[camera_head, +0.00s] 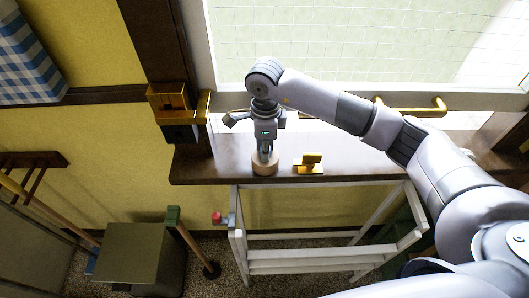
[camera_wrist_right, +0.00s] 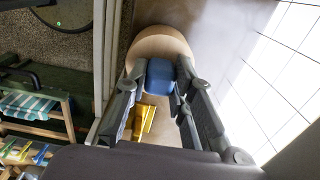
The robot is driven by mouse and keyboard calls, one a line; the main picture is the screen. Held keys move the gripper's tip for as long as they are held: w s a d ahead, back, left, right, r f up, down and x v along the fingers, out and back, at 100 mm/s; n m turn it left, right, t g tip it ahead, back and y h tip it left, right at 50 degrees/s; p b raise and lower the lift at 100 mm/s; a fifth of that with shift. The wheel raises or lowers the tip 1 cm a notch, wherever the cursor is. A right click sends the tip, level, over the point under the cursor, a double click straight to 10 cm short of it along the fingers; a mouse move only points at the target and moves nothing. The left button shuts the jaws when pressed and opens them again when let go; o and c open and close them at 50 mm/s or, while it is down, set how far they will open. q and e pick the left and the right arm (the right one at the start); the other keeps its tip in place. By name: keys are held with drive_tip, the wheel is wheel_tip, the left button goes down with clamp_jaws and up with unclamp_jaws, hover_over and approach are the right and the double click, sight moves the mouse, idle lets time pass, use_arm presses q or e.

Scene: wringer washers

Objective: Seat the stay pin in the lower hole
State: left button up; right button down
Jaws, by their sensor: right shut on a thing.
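My right gripper (camera_head: 265,152) is over the dark window sill, pointing down. In the wrist view its two fingers (camera_wrist_right: 160,82) are closed on a small blue piece (camera_wrist_right: 160,74). A round pale wooden piece (camera_wrist_right: 163,42) lies right behind the blue piece; in the head view this wooden piece (camera_head: 265,168) shows just under the fingertips, at the sill's front edge. I cannot tell whether the two are joined. No part is clearly identifiable as the stay pin, and no lower hole is visible. My left gripper is not in view.
A brass fitting (camera_head: 308,165) stands on the sill (camera_head: 225,160), right of the gripper. A brass bracket (camera_head: 172,98) is on the post at left. A brass handle (camera_head: 425,106) is near the window.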

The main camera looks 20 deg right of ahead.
drive_tip(key=shift+r, duration=0.15)
drive_tip(key=shift+r+p, duration=1.35)
drive_tip(key=shift+r, duration=1.8)
drive_tip(key=shift+f, duration=0.1)
